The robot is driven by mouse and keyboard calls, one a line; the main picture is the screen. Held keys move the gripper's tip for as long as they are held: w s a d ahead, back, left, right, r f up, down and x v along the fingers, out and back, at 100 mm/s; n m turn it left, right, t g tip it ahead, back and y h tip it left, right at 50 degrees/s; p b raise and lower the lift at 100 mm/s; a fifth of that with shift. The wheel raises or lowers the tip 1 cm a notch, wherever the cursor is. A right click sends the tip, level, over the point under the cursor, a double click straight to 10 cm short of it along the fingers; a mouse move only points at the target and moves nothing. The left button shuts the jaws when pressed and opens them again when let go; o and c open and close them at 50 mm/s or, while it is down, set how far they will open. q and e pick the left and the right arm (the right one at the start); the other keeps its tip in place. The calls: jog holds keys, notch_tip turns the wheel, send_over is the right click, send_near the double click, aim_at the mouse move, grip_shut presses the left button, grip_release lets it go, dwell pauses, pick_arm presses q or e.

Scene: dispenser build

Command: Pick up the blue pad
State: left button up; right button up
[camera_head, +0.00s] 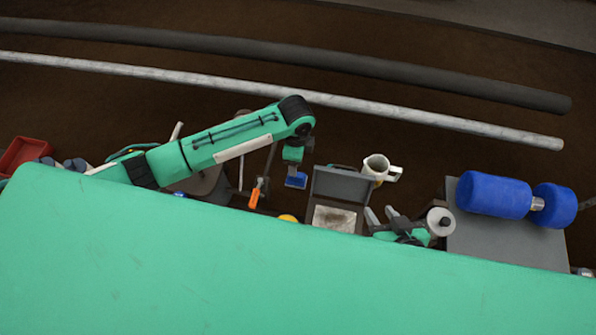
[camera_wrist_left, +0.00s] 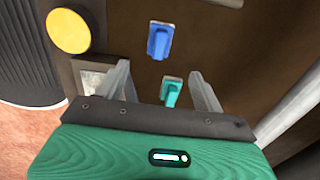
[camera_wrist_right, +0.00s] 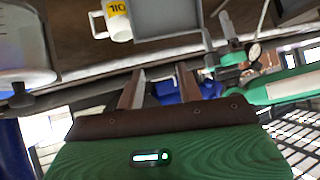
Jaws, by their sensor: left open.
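The blue pad (camera_head: 296,181) shows in the head view below the bent end of my left arm, with a grey part on top. In the left wrist view the blue pad (camera_wrist_left: 160,42) lies ahead of the fingertips, apart from them. A similar green pad (camera_wrist_left: 171,93) appears between the fingers. My left gripper (camera_wrist_left: 159,70) is open and empty. My right gripper (camera_head: 381,213) is open and empty, right of the grey box. Its parted fingers also show in the right wrist view (camera_wrist_right: 160,69).
An open grey box (camera_head: 343,186) stands right of the blue pad. A yellow round thing (camera_head: 288,218) and an orange-handled tool (camera_head: 255,193) are nearby. A white mug (camera_head: 376,166) stands behind the right gripper. A blue dumbbell (camera_head: 495,195) is at the right, a red bin (camera_head: 22,153) far left.

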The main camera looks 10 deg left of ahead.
pick_arm(q)
jog(key=b, duration=0.2)
send_over(299, 181)
jog(key=w, duration=0.1)
jog(key=f, duration=0.4)
jog(key=a+f, duration=0.1)
jog(key=f, duration=0.1)
jog(key=shift+f+b, duration=0.35)
jog(key=shift+f, duration=1.2)
notch_tip(299, 181, down, 4)
jog(key=shift+r+b, duration=0.2)
jog(key=shift+b, duration=0.45)
pick_arm(e)
jog(key=w+a+r+t+y, duration=0.2)
jog(key=w+r+t, duration=0.2)
jog(key=r+t, duration=0.4)
jog(key=shift+a, duration=0.25)
pick_arm(q)
jog(key=shift+c, duration=0.4)
jog(key=c, duration=1)
